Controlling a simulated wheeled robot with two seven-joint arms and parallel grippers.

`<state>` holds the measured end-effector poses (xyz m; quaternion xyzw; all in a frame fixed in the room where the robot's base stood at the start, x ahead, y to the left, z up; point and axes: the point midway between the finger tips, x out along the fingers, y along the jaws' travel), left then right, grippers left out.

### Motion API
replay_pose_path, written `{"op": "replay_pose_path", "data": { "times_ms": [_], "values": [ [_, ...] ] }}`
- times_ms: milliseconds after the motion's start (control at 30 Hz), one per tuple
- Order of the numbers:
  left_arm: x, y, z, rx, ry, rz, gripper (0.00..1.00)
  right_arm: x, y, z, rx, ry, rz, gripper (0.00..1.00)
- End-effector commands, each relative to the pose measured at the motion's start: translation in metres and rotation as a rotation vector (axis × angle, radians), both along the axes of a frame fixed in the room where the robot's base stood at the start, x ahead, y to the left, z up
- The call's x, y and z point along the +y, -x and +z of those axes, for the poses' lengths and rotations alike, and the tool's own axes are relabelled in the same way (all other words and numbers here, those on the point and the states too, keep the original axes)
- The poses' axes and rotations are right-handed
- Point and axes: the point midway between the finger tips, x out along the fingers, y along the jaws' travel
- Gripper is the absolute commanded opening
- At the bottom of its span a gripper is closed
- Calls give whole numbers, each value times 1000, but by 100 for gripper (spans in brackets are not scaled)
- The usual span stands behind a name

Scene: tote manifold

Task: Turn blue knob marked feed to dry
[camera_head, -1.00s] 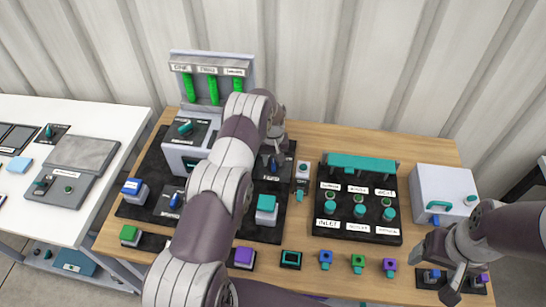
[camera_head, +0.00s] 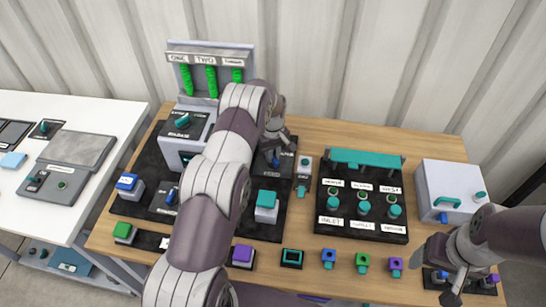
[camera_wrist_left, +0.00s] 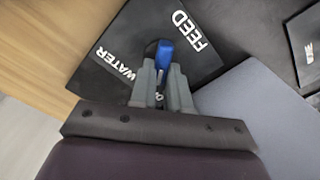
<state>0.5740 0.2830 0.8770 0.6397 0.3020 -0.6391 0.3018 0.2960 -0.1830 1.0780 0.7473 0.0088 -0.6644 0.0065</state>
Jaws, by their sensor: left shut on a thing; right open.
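The blue knob (camera_wrist_left: 164,54) stands on a black plate (camera_wrist_left: 200,62) in the left wrist view. The white word FEED (camera_wrist_left: 186,33) is printed to its right and WATER (camera_wrist_left: 117,62) to its lower left. A third label below the knob is mostly covered by my fingers, so I cannot read it. My left gripper (camera_wrist_left: 160,78) is shut on the blue knob. In the head view my left gripper (camera_head: 275,146) is over the dark panel, and its arm hides much of that panel. My right gripper (camera_head: 444,270) is open and empty at the front right.
A teal-knobbed panel (camera_head: 362,228) with a teal bar stands to the right of my left gripper. A white box (camera_head: 450,181) is further right. A grey unit with green columns (camera_head: 210,82) stands behind. Several small coloured blocks line the table's front.

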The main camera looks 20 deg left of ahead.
Motion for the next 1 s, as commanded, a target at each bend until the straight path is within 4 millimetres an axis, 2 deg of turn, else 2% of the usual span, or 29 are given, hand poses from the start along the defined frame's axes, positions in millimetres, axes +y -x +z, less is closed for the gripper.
{"op": "replay_pose_path", "data": {
  "times_ms": [133,167,200,233,500,633,767,1000],
  "values": [
    [0,1,1,3,2,1,0,0,0,1,0,0,0,74],
    [-1,1,1,3,2,1,26,0,0,1,0,0,0,74],
    [0,1,1,3,2,0,39,0,0,1,0,0,0,74],
    [0,1,1,3,2,0,42,0,0,1,0,0,0,74],
    [0,0,1,1,2,-2,42,0,0,1,0,0,0,74],
    [0,-1,10,-1,1,-2,42,0,0,-3,0,0,0,74],
    [0,-1,34,-4,0,-2,42,0,0,-10,0,0,0,74],
    [0,0,90,-2,0,-2,42,0,0,-23,0,0,0,74]
  ]
}}
